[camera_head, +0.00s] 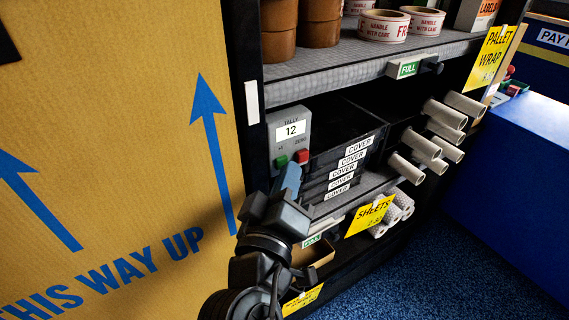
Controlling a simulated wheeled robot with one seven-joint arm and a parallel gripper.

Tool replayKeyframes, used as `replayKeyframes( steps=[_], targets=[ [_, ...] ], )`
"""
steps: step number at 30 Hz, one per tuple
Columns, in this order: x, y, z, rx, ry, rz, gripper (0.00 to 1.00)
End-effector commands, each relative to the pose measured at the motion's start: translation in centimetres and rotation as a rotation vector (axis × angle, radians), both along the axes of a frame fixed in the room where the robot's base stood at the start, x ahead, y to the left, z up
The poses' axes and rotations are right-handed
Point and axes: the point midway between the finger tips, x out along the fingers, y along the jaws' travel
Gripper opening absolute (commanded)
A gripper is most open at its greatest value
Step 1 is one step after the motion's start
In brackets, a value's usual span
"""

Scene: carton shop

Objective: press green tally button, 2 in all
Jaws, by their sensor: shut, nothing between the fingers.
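The tally box (288,136) is a grey unit on the shelf rack, left of the stacked black trays. Its display reads 12. The green button (281,161) is at its lower left, under a small label. The red button (302,156) is to its right, under the word ZERO. My gripper (289,178) is shut and empty, with its tip just below the two buttons in the picture. I cannot tell whether the tip touches the box. The green button shows beside and above the tip.
A large carton (110,120) marked THIS WAY UP fills the left side. Black trays labelled COVER (347,160) stand right of the tally box. White rolls (446,113) stick out at the right. A shelf (335,68) with tape rolls is above. Blue floor (450,260) is clear at lower right.

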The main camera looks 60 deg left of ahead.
Motion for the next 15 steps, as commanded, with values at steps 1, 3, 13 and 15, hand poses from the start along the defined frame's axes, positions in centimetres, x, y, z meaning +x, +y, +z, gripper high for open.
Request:
replayKeyframes(
  steps=[1,3,13,15],
  targets=[
    [0.0,0.0,0.0,0.0,0.0,0.001,0.0],
    [0.0,-0.2,0.1,0.0,0.001,0.001,0.0],
    [0.2,-1.7,0.1,0.001,0.001,0.0,0.0],
    [0.1,-1.8,0.0,0.0,0.0,0.0,0.0]
  ],
)
